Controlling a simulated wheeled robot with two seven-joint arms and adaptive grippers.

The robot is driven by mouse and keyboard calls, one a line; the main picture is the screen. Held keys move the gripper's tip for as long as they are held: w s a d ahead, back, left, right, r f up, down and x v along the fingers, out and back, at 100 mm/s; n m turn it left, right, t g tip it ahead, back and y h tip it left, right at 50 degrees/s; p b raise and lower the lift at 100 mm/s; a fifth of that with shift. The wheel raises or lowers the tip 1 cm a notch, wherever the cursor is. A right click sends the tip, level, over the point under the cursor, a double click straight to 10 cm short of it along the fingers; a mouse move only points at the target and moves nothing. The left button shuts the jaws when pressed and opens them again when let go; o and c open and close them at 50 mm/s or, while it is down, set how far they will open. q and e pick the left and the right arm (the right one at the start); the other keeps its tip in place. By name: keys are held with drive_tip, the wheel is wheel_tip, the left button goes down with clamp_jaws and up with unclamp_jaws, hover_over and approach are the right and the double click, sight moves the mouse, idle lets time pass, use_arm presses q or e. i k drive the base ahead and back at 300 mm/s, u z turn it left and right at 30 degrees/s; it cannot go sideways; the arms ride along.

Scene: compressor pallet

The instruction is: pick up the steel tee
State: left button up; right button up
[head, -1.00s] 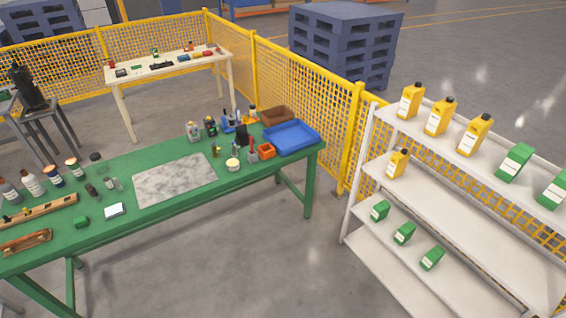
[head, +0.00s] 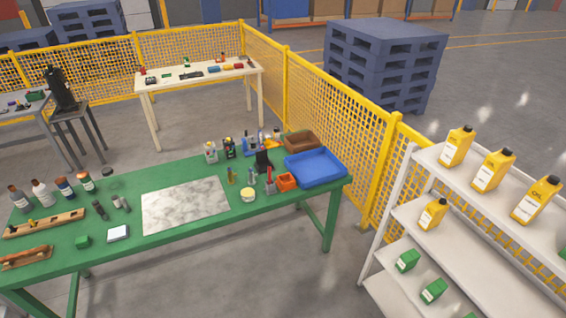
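No thing in the head view is clear enough for me to name it surely as the steel tee. A small grey metal fitting (head: 120,204) stands on the left half of the green workbench (head: 165,246), left of the marbled grey plate (head: 186,205); it may be the tee, but it is too small to tell. A darker cylindrical piece (head: 99,210) stands just left of it. Neither of my grippers is in view.
Several bottles (head: 41,193) stand at the bench's left end by a wooden rack (head: 45,223). A blue tray (head: 316,167) lies at its right end. A white shelf (head: 450,243) with yellow bottles stands right. Yellow fencing (head: 340,110) runs behind; grey floor is clear in front.

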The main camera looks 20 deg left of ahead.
sight(251, 176)
drive_tip(key=u, duration=0.1)
drive_tip(key=i, duration=1.5)
drive_tip(key=u, duration=0.4)
